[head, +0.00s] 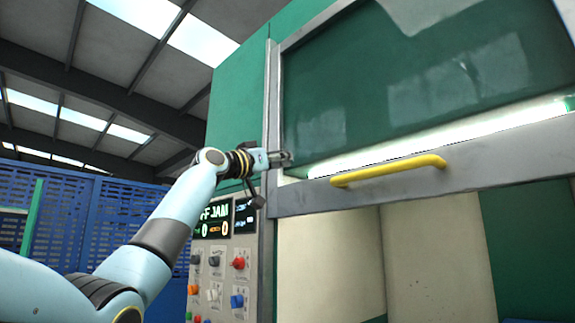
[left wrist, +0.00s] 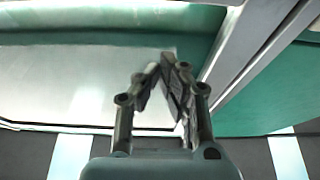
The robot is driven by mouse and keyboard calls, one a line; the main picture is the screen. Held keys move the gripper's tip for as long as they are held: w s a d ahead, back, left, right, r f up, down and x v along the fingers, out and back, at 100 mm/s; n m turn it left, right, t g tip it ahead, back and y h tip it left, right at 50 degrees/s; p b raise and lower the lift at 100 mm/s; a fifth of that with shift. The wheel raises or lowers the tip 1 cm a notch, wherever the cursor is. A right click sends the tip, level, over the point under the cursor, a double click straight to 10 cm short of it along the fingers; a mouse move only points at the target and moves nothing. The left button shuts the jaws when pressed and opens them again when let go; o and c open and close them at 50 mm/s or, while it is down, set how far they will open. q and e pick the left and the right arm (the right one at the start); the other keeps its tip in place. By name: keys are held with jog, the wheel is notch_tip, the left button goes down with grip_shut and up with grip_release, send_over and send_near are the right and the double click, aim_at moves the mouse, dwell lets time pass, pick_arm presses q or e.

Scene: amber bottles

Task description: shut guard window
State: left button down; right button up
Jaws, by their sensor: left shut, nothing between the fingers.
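The guard window (head: 440,80) is a large glass pane in a grey metal frame on a green machine. Its grey bottom rail (head: 500,165) carries a yellow bar handle (head: 388,171). Cream surfaces show below this rail. My left gripper (head: 289,158) is shut and empty, in front of the frame's left post, left of the handle and apart from it. In the left wrist view its fingers (left wrist: 166,66) are closed together, with a grey metal bar (left wrist: 262,55) to their right. The handle cannot be made out there. My right gripper is not in view.
A control panel (head: 217,275) with coloured knobs and a small display (head: 212,220) reading partly "JAM" is below my left gripper, partly behind my arm. Blue mesh fencing (head: 115,215) stands at the left. The space before the window and handle looks clear.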

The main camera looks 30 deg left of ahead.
aim_at(296, 171)
pick_arm(q)
jog(key=shift+p+x, duration=0.35)
jog(key=shift+x, duration=0.75)
jog(key=f, duration=0.3)
jog(key=shift+s+a, duration=0.1)
jog(key=shift+s, duration=0.15)
jog(key=shift+f+p, duration=0.35)
jog(key=shift+f, duration=0.3)
